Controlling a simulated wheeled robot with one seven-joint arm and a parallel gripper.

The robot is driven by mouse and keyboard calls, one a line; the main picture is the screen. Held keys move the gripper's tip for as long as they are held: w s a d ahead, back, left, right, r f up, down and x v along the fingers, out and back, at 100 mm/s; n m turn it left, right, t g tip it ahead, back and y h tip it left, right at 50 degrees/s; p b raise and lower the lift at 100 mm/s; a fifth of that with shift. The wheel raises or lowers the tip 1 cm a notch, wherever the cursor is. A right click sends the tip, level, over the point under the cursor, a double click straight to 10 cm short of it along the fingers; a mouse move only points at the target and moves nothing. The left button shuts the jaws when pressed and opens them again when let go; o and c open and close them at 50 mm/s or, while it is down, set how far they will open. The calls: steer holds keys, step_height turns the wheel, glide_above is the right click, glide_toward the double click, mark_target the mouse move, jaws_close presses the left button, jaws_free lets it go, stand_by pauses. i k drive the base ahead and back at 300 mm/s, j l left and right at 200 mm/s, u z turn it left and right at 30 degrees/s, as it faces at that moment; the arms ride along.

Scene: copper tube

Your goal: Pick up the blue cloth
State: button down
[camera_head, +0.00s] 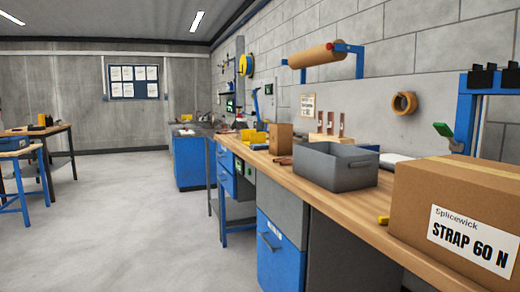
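I cannot clearly make out a blue cloth in the head view. A small blue patch (243,140) shows on the far part of the workbench, beside a yellow bin (256,137); it is too small to tell what it is. The area behind the grey open bin (337,170) and behind the large cardboard box (440,200) is partly hidden. My gripper is not in view.
The long wooden workbench (320,201) runs along the right wall, over blue and grey drawers (280,255). A small brown box (281,138) stands beyond the grey bin. Another table (40,131) and a blue stool (20,152) stand at left. The concrete floor (130,220) between is clear.

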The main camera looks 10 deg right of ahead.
mark_target(258, 147)
steer(key=z, duration=0.6)
steer(key=i+j+z, duration=0.15)
steer(key=j+z, duration=0.25)
steer(key=i+j+z, duration=0.15)
steer(key=j+z, duration=0.7)
steer(key=i+l, duration=0.05)
steer(key=l, duration=0.05)
